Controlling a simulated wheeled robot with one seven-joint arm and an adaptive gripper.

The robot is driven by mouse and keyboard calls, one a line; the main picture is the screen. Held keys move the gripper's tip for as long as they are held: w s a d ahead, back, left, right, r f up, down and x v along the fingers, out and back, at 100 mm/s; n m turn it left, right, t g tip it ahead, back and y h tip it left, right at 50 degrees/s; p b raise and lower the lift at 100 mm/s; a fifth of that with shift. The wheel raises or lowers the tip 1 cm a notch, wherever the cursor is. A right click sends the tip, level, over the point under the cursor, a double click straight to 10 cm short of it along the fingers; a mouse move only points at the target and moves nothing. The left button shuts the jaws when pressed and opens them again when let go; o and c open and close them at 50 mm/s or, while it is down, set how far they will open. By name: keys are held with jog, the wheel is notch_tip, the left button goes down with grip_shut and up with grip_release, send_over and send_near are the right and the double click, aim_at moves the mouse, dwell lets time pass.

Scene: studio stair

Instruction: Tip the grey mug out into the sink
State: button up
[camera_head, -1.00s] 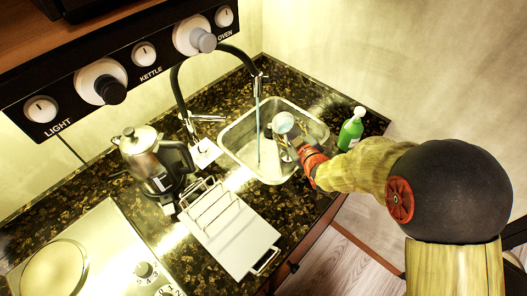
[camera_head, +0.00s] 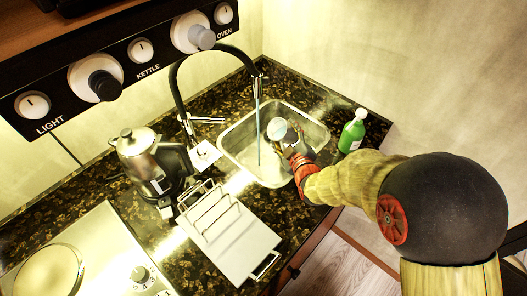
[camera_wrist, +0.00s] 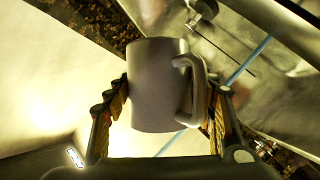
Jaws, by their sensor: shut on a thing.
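The grey mug (camera_head: 277,129) is over the sink, close to the right of the water stream; its pale round end faces up toward the head camera. In the wrist view the mug (camera_wrist: 153,88) sits between the two fingers, with its handle on the right. My gripper (camera_head: 289,148) is shut on the mug's sides. The metal sink (camera_head: 234,146) is set in the dark counter below it. I cannot see what is inside the mug or its exact tilt.
A black tap (camera_head: 178,88) arches over the sink, and a thin blue water stream (camera_head: 257,130) falls from it. A green bottle (camera_head: 351,134) stands right of the sink. A kettle (camera_head: 142,160) and a white rack (camera_head: 232,240) stand to the left.

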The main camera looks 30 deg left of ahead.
jog(key=shift+f+n+t+b, duration=0.25)
jog(key=shift+n+t+b, duration=0.15)
jog(key=shift+n+b, duration=0.25)
dwell(0.6)
jog(key=shift+s+a+r+n+t, duration=0.15)
jog(key=shift+r+n+t, duration=0.7)
jog(key=shift+n, duration=0.6)
dwell(0.9)
jog(key=shift+s+a+r+n+t+b, duration=0.25)
jog(key=shift+s+a+r+n+b, duration=0.15)
jog(key=shift+s+n+b, duration=0.35)
dwell(0.8)
jog(key=shift+s+a+f+n+t+y+b, duration=0.1)
jog(key=shift+f+n+t+y+b, duration=0.2)
jog(key=shift+n+b, duration=0.9)
dwell(0.6)
